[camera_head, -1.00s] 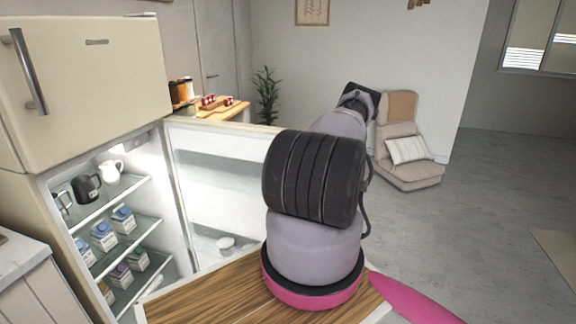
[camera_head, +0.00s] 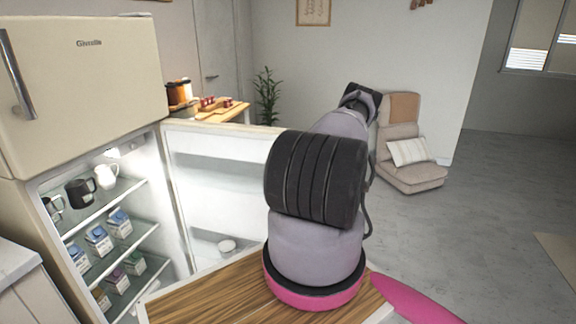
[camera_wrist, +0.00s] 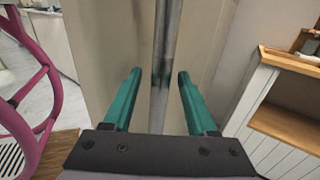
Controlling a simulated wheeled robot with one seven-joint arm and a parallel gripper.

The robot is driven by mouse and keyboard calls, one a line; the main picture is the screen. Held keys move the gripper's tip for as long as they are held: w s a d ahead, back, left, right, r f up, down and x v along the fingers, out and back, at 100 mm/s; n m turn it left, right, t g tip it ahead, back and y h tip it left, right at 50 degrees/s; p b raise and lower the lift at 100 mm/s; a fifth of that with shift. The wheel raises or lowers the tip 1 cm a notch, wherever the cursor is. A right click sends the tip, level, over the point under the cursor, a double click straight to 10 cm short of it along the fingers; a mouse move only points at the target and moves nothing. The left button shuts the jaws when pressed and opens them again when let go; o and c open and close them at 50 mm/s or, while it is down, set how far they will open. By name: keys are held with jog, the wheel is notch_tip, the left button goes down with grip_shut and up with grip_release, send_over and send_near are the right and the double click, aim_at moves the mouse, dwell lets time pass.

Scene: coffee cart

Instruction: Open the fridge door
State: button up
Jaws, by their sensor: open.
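The cream fridge's lower door (camera_head: 222,185) stands wide open in the head view, with its white inner side and a door shelf showing. The lit fridge compartment (camera_head: 140,215) is exposed to its left. In the wrist view my gripper (camera_wrist: 159,74) is open, with its two teal fingers apart. A vertical metallic strip, which looks like the door handle (camera_wrist: 162,60), runs between the fingers against the cream door panel (camera_wrist: 110,40). I cannot tell whether either finger touches it. My arm hides the door's far edge in the head view.
Glass shelves hold a dark jug (camera_head: 81,193), a white jug (camera_head: 105,176) and several cartons (camera_head: 99,240). A closed upper door (camera_head: 90,85) is above. A wooden shelf unit (camera_wrist: 285,120) stands right in the wrist view. An armchair (camera_head: 410,170) is farther back; grey floor is clear at right.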

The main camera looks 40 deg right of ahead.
jog(key=v, duration=1)
jog(key=shift+s+d, duration=0.15)
jog(key=shift+d, duration=0.2)
dwell(0.3)
